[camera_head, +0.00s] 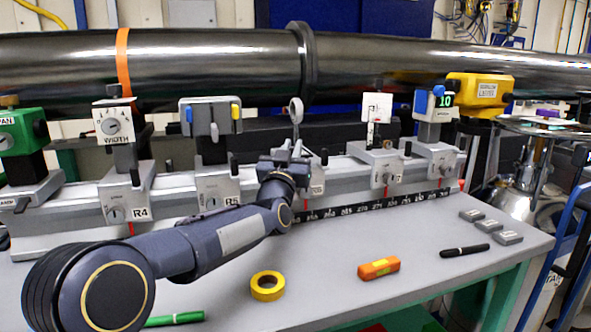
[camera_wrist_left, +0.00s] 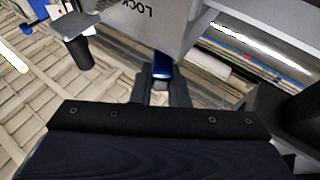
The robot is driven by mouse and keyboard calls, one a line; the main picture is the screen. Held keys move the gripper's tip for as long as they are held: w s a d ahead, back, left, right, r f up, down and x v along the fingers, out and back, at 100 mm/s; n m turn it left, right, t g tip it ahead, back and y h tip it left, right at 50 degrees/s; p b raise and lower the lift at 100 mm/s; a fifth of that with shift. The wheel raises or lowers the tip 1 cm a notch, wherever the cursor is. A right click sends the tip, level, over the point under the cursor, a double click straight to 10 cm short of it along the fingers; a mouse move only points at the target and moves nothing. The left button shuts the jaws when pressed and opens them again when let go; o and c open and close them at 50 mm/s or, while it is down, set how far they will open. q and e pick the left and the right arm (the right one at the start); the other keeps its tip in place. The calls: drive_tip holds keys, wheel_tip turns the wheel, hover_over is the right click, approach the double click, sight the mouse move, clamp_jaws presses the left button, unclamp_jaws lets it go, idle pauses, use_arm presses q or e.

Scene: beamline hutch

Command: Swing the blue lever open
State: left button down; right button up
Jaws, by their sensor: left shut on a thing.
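The blue lever (camera_wrist_left: 162,68) shows in the left wrist view. It sticks out below a grey block (camera_wrist_left: 150,38) lettered "LOCK", which reads upside down there. My left gripper (camera_wrist_left: 162,88) is shut on the lever, with one dark finger on either side of it. In the head view my left gripper (camera_head: 285,160) is at the rail carrier marked R6 (camera_head: 317,183). The gripper and wrist hide the lever and part of that carrier there. My right gripper is in neither view.
Other carriers, such as R4 (camera_head: 122,206) and R5 (camera_head: 218,188), stand along the grey rail. A yellow tape roll (camera_head: 267,296), an orange block (camera_head: 379,268), a black marker (camera_head: 465,251) and a green marker (camera_head: 175,319) lie on the bench. A dark pipe (camera_head: 215,65) runs behind.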

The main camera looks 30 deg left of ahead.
use_arm(q)
drive_tip(key=shift+a+f+m+t+h+b, duration=0.15)
drive_tip(key=shift+m+h+b, duration=0.25)
drive_tip(key=shift+h, duration=0.2)
drive_tip(key=shift+a+f+m+t+h+b, duration=0.15)
drive_tip(key=shift+m+h+b, duration=0.2)
drive_tip(key=shift+h, duration=0.25)
drive_tip(key=shift+a+r+m+h, duration=0.15)
drive_tip(key=shift+m+h, duration=0.1)
drive_tip(key=shift+h, duration=0.45)
drive_tip(key=shift+r+m+h+p, duration=0.25)
drive_tip(key=shift+m+h, duration=0.25)
drive_tip(key=shift+h, duration=0.5)
drive_tip(key=shift+a+m+t+h+p, duration=0.15)
drive_tip(key=shift+m+t+h+p, duration=0.15)
drive_tip(key=shift+m+h+p, duration=0.65)
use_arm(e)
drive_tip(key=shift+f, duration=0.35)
use_arm(q)
drive_tip(key=shift+n+h, duration=0.25)
drive_tip(key=shift+n, duration=0.1)
drive_tip(key=shift+s, duration=0.1)
drive_tip(key=c, duration=1.4)
unclamp_jaws()
drive_tip(key=shift+f, duration=0.1)
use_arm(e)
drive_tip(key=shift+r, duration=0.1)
